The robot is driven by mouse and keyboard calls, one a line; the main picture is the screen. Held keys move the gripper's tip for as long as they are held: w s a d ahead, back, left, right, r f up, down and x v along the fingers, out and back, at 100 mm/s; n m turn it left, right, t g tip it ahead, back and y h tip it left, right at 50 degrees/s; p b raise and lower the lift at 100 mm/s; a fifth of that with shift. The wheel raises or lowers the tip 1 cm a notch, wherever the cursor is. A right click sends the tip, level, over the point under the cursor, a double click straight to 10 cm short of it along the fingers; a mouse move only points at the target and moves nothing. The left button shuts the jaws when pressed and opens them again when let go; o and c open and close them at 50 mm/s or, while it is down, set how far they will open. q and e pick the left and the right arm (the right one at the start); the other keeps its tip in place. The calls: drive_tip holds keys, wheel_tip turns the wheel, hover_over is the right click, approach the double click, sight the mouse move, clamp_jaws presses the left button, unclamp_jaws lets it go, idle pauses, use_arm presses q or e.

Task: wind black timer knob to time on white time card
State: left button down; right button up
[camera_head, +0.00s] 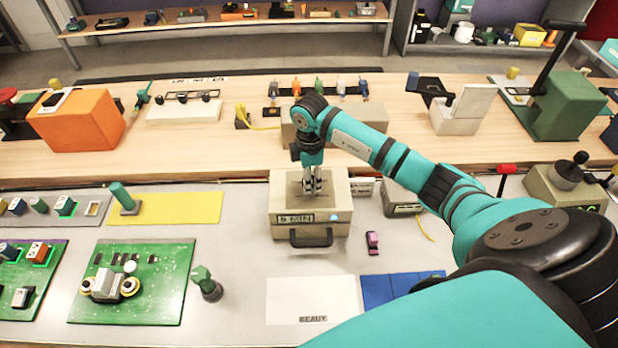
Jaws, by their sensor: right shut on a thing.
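A beige box (340,218) stands on the grey bench in the middle, with a black handle on its front. The knob's pointer and any dial marks are too small or covered to read. My left gripper is not in view.
A small pink-purple item (372,242) lies right of the box. In front are a white sheet (310,292) marked "READY" and a blue mat (388,289). A green knob (207,284) and a green board (175,270) are at left. Wooden shelf behind holds several devices.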

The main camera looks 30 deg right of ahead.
drive_tip(key=shift+r+m+p, duration=0.1)
drive_tip(key=shift+m+p, duration=0.65)
drive_tip(key=shift+m, duration=0.35)
drive_tip(key=shift+m+p, duration=0.75)
drive_tip(key=shift+m, duration=0.55)
drive_tip(key=shift+m+p, duration=1.2)
drive_tip(key=shift+m, duration=0.7)
drive_tip(key=shift+m+p, duration=0.5)
drive_tip(key=shift+p, duration=0.35)
